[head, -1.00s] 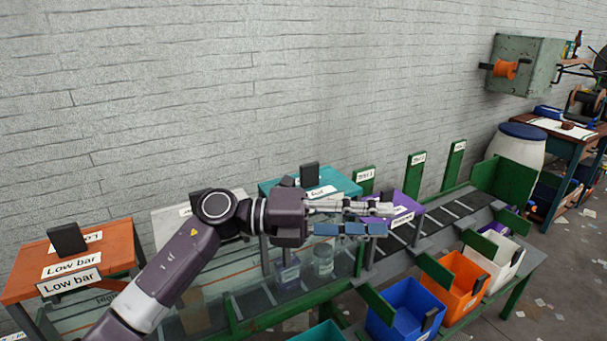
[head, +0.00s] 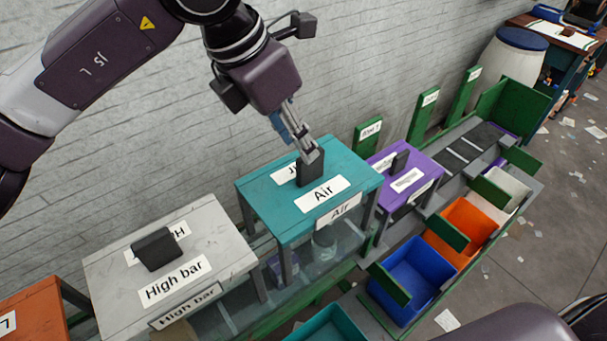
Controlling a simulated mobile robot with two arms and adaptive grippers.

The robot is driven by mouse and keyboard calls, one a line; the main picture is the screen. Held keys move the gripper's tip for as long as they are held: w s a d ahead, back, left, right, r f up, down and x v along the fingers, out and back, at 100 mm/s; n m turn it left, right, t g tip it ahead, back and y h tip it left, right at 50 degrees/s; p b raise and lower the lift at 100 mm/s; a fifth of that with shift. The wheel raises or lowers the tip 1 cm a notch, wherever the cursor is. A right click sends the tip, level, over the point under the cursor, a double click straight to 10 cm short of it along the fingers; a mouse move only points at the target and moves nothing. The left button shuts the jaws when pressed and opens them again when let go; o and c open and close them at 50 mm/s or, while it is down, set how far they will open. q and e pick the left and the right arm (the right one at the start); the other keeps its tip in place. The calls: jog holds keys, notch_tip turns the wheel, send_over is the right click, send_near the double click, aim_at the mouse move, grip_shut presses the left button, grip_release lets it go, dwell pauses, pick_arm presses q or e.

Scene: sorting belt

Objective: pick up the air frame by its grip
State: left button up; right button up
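The air frame (head: 262,199) is a teal, table-like frame with white "Air" labels on its top and front edge. It stands over the belt in the middle of the head view. Its grip (head: 312,172) is a black upright block on the top. My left gripper (head: 306,146) points down at this grip from above, its fingertips overlapping the grip's upper part. The fingers hide part of the grip, and I cannot tell whether they are closed on it. My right gripper does not show.
The grey High bar frame (head: 104,266) stands to the left, an orange frame (head: 35,312) beyond it. A purple frame (head: 427,166) stands close on the right. Blue (head: 385,290), orange (head: 449,258) and white (head: 518,188) bins line the belt's front. A brick wall (head: 380,60) is behind.

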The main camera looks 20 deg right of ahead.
aim_at(310, 180)
pick_arm(q)
jog(key=shift+s+d+f+p, duration=0.35)
jog(key=shift+d+f+p, duration=0.1)
jog(key=shift+f, duration=0.25)
jog(key=p+x, duration=0.2)
jog(key=x, duration=0.2)
jog(key=shift+s+f, duration=0.15)
jog(key=shift+f, duration=0.3)
jog(key=c, duration=0.4)
grip_shut()
jog(key=shift+r, duration=0.1)
